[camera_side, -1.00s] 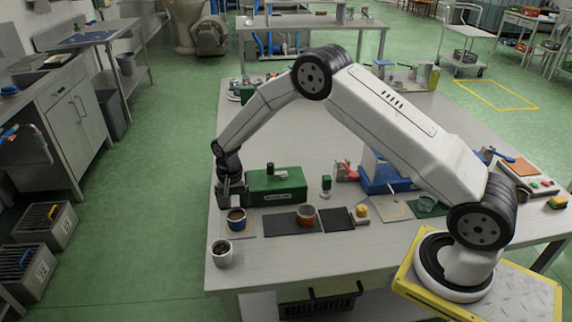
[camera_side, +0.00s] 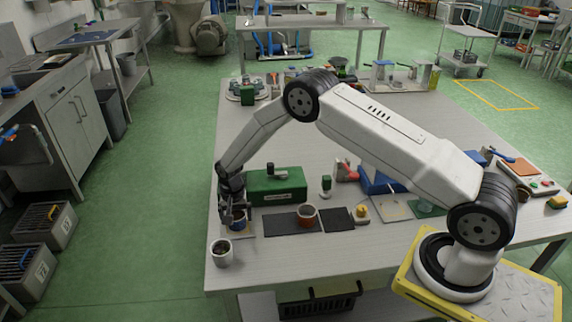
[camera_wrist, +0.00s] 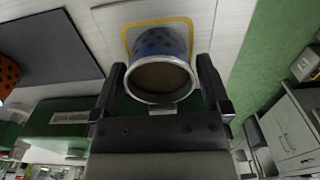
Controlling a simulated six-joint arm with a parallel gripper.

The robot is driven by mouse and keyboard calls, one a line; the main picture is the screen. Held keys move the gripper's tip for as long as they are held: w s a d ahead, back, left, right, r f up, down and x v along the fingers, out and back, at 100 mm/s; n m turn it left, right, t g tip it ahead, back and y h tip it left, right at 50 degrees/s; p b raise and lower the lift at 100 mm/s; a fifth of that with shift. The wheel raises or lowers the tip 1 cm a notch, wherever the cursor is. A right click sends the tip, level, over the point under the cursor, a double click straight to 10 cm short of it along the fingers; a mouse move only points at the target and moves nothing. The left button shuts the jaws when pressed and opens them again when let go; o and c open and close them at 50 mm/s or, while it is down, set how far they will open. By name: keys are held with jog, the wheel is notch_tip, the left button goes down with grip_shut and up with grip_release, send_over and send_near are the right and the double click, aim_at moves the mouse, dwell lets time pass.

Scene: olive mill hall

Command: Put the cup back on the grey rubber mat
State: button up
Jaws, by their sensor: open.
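A blue cup with dark spots (camera_wrist: 160,42) and a pale rim stands between the open fingers of my gripper (camera_wrist: 160,75) in the wrist view, with a gap on each side. It stands within a yellow-outlined square (camera_wrist: 188,20). In the side view my gripper (camera_side: 234,214) is low around the blue cup (camera_side: 240,224), partly hiding it. To the right lies a long dark grey mat (camera_side: 279,226), also at upper left in the wrist view (camera_wrist: 50,45). An orange-red cup (camera_side: 306,217) stands on it. I cannot tell which mat is the rubber one.
A smaller black mat (camera_side: 337,220) lies right of the long one. A white cup (camera_side: 222,255) stands near the table's front left corner. A green box (camera_side: 277,188) stands close behind my gripper. A yellow-topped item (camera_side: 361,213) sits farther right.

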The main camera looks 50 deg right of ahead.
jog(key=shift+c, duration=0.2)
jog(key=c, duration=0.8)
jog(key=shift+s+a+r, duration=0.1)
jog(key=shift+s+a, duration=0.05)
jog(key=shift+s+a, duration=1.05)
jog(key=shift+r, duration=0.15)
notch_tip(320, 180, up, 6)
jog(key=shift+r, duration=0.1)
dwell(0.4)
